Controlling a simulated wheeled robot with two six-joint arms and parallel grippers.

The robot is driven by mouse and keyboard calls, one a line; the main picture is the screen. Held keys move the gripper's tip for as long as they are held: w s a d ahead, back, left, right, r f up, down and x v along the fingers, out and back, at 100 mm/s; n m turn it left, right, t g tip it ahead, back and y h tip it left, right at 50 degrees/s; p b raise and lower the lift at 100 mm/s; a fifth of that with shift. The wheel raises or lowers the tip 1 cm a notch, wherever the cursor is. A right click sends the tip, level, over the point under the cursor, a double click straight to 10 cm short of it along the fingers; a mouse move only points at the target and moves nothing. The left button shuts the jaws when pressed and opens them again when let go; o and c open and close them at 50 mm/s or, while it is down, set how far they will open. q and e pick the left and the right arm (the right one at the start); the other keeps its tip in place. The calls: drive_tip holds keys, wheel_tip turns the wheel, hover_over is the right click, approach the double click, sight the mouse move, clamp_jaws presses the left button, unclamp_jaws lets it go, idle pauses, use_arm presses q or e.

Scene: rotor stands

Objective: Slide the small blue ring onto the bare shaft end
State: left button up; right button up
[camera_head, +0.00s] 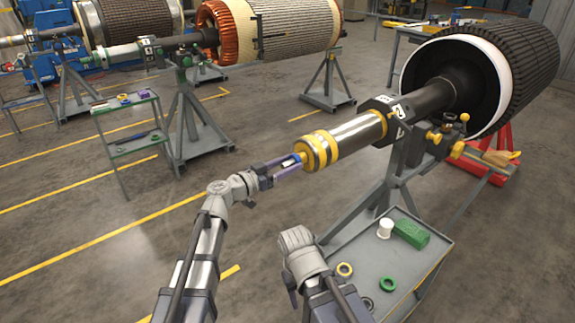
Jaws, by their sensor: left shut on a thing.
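The shaft (350,134) of the near rotor points left towards me. It is bright metal with yellow bands and a narrower yellow end (306,153). My left gripper (292,163) is shut on the small blue ring (298,158), right at the shaft's end. Only a little of the ring shows between the fingers and the yellow end. I cannot tell whether it touches the shaft or is partly on it. My right arm is low in the middle, left of the tray. Its gripper's fingers do not show clearly.
A grey stand (388,195) carries the shaft. Other rotors stand behind on the left. The floor left of my left arm is clear.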

use_arm(q)
drive_tip(key=o, duration=1.5)
drive_tip(key=shift+v, duration=4.5)
drive_tip(key=shift+c, duration=0.2)
drive_tip(key=shift+s+a, duration=0.15)
drive_tip(key=shift+a, duration=0.05)
drive_tip(key=c, duration=0.3)
drive_tip(key=shift+v, duration=0.8)
drive_tip(key=c, duration=0.4)
drive_tip(key=shift+c, duration=1)
drive_tip(key=shift+x, duration=2.45)
